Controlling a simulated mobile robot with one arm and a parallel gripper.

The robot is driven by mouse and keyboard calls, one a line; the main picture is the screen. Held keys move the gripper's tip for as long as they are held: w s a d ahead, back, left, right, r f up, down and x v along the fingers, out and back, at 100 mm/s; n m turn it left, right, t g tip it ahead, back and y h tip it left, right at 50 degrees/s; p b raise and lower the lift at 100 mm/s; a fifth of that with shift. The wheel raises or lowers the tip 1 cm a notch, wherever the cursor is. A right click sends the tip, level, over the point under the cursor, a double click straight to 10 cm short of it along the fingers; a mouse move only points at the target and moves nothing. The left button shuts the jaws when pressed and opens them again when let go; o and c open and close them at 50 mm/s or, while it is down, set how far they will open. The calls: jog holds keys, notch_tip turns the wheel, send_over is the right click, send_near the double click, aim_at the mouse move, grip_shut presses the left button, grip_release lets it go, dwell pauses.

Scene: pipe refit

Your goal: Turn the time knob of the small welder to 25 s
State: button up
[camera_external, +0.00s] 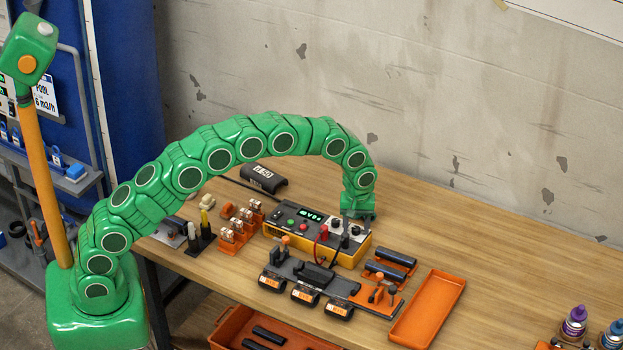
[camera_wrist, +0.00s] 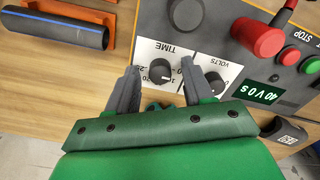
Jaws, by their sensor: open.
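The small welder (camera_external: 287,232) is a grey box with an orange-yellow lower part on the bench. In the wrist view its black time knob (camera_wrist: 162,71) sits on a white dial plate marked TIME. The volts knob (camera_wrist: 214,84) is beside it to the right, partly covered by a finger. The green display (camera_wrist: 260,93) reads 40 V 0 s, upside down. My gripper (camera_wrist: 160,82) is open, its grey fingers on either side of the time knob, apart from it in the picture. In the external view my gripper (camera_external: 357,214) is over the welder's right end.
Red and black plugs (camera_wrist: 262,36) with leads stand on the panel near the knobs. Dark pipes lie in orange holders (camera_external: 388,264) right of the welder. A clamp rig (camera_external: 315,272) stands in front, and an orange tray (camera_external: 428,308) lies at the right.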

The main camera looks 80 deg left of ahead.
grip_shut()
